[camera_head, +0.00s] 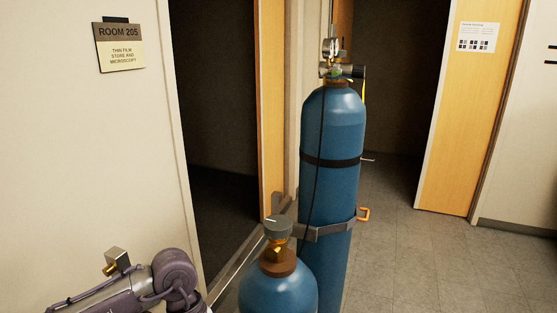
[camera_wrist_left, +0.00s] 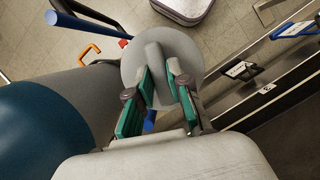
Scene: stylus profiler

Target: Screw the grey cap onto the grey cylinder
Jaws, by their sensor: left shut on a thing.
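My left gripper (camera_wrist_left: 158,85) shows in the left wrist view, with its teal pads closed on the raised ridge of a round grey cap (camera_wrist_left: 185,52). The cap is held in front of the fingers, apart from any cylinder top that I can see. In that view a large rounded cylinder (camera_wrist_left: 95,98), dark grey with a blue part, stands close at the left; I cannot tell whether it is the grey cylinder. In the head view my left arm comes in at the lower left and its fingers are not visible. My right gripper is not in view.
A tall blue cylinder (camera_head: 335,135) stands strapped by the doorway, with an orange hook (camera_head: 364,214). A shorter blue cylinder (camera_head: 278,290) with a grey knob (camera_head: 278,227) on its brass valve stands in front. Open floor (camera_head: 395,245) lies at the right.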

